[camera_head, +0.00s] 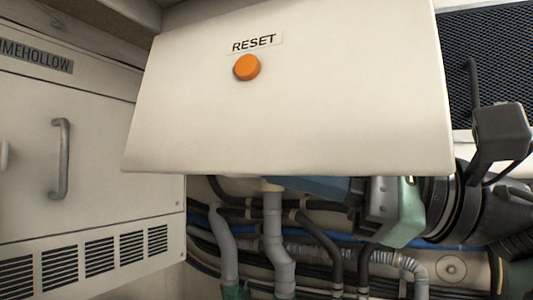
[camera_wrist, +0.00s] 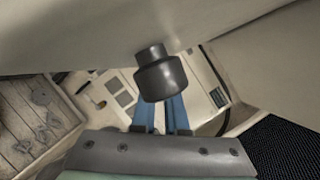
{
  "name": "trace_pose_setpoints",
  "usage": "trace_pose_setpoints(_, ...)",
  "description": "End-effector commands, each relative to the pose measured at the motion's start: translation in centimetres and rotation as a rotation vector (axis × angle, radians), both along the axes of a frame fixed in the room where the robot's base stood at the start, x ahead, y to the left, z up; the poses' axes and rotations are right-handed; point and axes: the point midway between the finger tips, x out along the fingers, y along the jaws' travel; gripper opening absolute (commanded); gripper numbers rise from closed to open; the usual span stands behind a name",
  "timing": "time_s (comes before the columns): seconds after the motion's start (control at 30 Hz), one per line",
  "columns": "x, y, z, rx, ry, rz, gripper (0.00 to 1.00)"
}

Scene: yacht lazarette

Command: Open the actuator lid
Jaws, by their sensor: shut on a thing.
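A cream panel (camera_head: 300,120) lettered RESET, with an orange button (camera_head: 247,67), hangs tilted across the upper middle of the head view. No label shows which part is the actuator lid. My gripper (camera_head: 318,188) is under this panel's lower edge, its blue fingers partly hidden. In the wrist view, a dark grey round knob (camera_wrist: 161,76) stands out from a broad cream surface (camera_wrist: 75,35). My blue fingers (camera_wrist: 161,108) are close together and shut on the knob, whose body hides their tips. The head view does not show the knob.
A cream cabinet (camera_head: 100,130) with a grey handle (camera_head: 61,158) and vents stands at the left. Pipes and hoses (camera_head: 280,240) run below the panel, close to my gripper. A black mesh (camera_head: 495,60) is at the upper right. Wooden slats (camera_wrist: 35,125) show in the wrist view.

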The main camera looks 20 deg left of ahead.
Motion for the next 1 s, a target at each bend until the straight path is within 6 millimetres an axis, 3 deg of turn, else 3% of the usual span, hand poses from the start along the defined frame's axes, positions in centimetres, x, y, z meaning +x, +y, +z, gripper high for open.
trace_pose_setpoints(0.07,0.0,0.2,0.0,-0.004,0.000,0.000,0.00)
trace_pose_setpoints(0.1,0.0,0.2,0.0,-0.004,0.000,0.000,0.13)
trace_pose_setpoints(0.27,0.0,0.2,0.0,-0.003,-0.001,0.001,0.41)
trace_pose_setpoints(0.77,0.1,-0.4,-0.1,-0.001,0.000,0.000,0.41)
trace_pose_setpoints(1.0,1.2,-4.1,-1.1,-0.001,0.003,-0.003,0.41)
